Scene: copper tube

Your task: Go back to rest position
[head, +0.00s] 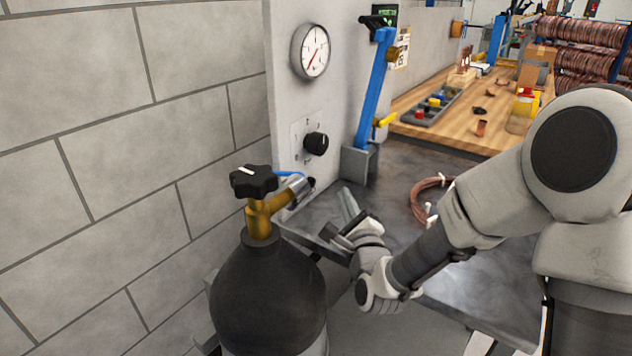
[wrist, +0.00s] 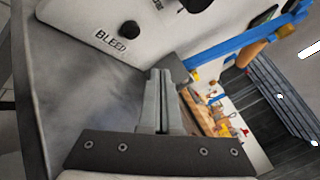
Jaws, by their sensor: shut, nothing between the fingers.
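My gripper (head: 349,205) is at the end of my bent arm, over the left end of the dark metal bench and right of the gas cylinder. In the wrist view its two grey fingers (wrist: 160,78) are together with nothing visible between them. They point toward the light panel, near the lower part of the blue lever.
A black gas cylinder (head: 268,295) with a brass valve stands left of my gripper. A panel holds a gauge (head: 314,52) and a black knob (head: 316,143). A blue lever (head: 375,90) stands at the panel. A copper coil (head: 424,200) lies on the metal bench (head: 400,165).

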